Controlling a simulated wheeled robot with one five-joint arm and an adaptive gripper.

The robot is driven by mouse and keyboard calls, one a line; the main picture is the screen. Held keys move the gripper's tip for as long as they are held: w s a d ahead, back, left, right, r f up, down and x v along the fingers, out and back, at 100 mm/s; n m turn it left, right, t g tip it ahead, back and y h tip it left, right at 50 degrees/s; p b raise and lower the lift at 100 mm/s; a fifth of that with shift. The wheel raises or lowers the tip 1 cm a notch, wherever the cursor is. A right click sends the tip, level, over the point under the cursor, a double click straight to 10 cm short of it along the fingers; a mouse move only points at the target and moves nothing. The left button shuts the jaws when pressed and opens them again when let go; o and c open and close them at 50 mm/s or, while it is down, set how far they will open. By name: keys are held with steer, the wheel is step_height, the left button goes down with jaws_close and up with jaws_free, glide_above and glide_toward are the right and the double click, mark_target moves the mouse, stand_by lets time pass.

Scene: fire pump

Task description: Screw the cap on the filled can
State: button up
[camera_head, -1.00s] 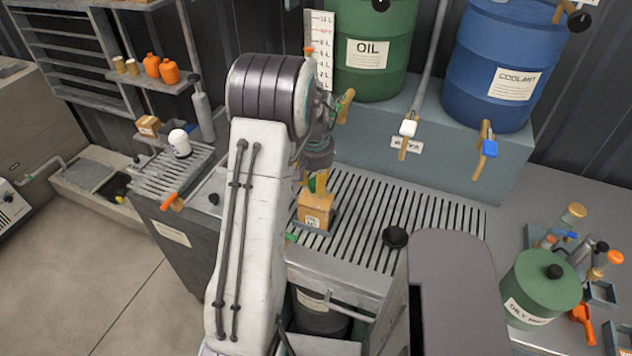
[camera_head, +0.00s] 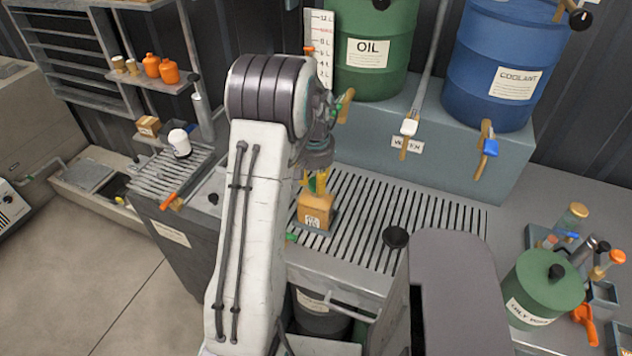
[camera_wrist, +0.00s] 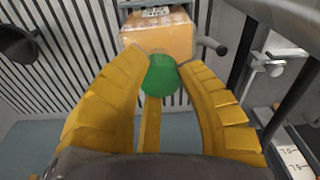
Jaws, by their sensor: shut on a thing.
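My gripper (camera_wrist: 161,75) has yellow fingers that are closed around a round green cap (camera_wrist: 160,78) in the wrist view. The can (camera_head: 315,210) is a tan box-shaped container with a white label, standing on the slatted grate below the oil drum. In the wrist view the can (camera_wrist: 158,36) lies just beyond the cap. The cap is at the can's top. I cannot tell whether it is seated on the neck, which is hidden. In the head view my arm hides part of the gripper (camera_head: 315,186), and a bit of green shows between the fingers above the can.
A black funnel (camera_head: 395,237) is on the grate to the right of the can. The green oil drum (camera_head: 372,60) and blue coolant drum (camera_head: 505,65) stand behind with taps overhanging. A green waste container (camera_head: 541,287) and bottles are at right. The grate's right part is clear.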

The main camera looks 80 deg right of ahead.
steer(key=shift+f+b, duration=1.1)
steer(key=shift+b, duration=0.3)
stand_by(2.2)
stand_by(0.6)
steer(key=o, duration=1.6)
steer(key=shift+r+p, duration=1.15)
steer(key=shift+r, duration=0.5)
steer(key=shift+r+p, duration=1.75)
steer(key=shift+r, duration=0.65)
